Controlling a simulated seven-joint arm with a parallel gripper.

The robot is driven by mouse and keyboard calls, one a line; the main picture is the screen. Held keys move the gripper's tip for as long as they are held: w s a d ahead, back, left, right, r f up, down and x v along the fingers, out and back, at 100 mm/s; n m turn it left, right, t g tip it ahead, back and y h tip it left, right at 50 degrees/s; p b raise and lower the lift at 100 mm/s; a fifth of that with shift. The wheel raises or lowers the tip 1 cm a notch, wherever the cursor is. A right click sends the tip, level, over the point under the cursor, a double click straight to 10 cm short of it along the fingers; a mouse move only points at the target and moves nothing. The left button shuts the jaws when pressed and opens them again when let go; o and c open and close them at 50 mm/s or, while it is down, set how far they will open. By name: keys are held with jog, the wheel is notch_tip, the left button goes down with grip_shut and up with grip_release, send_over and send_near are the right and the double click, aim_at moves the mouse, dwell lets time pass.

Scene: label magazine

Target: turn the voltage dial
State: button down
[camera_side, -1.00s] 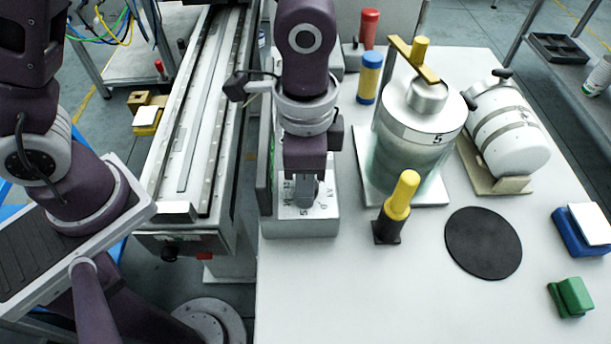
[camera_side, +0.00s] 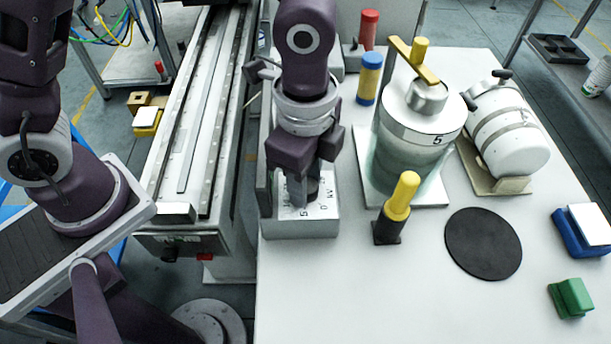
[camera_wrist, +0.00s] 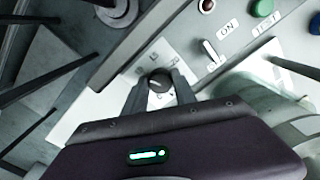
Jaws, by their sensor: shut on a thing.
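The voltage dial is a dark round knob (camera_wrist: 160,82) on a white scale plate with printed numbers. It stands on the grey control box (camera_side: 300,226) at the left end of the white table. My gripper (camera_wrist: 160,96) points down at it and is shut on the dial, one finger on each side in the wrist view. In the side view my gripper (camera_side: 305,193) hides most of the dial; "5", "0" and "kV" show on the plate around the fingers.
A toggle switch (camera_wrist: 212,52) marked ON, a green button (camera_wrist: 262,8) and a red lamp (camera_wrist: 206,5) are on the panel behind the dial. A yellow-topped black post (camera_side: 400,200) and a large cylinder (camera_side: 412,145) stand to the right.

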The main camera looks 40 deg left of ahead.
jog(key=c, duration=1)
grip_release()
notch_tip(320, 180, up, 7)
jog(key=shift+r, duration=0.1)
jog(key=s+a+r+n+t, duration=0.2)
jog(key=s+a+n, duration=0.1)
jog(key=a+n, duration=0.2)
jog(key=s+a+r+n+t, duration=0.1)
jog(key=s+a+r+n, duration=0.2)
jog(key=a+n, duration=0.2)
jog(key=s+a+r+n+t, duration=0.2)
jog(key=s+a+r+n, duration=0.1)
jog(key=a, duration=0.5)
jog(key=shift+s+a+r+n+t, duration=0.15)
jog(key=shift+s+n+t, duration=0.15)
jog(key=shift+s+n, duration=0.45)
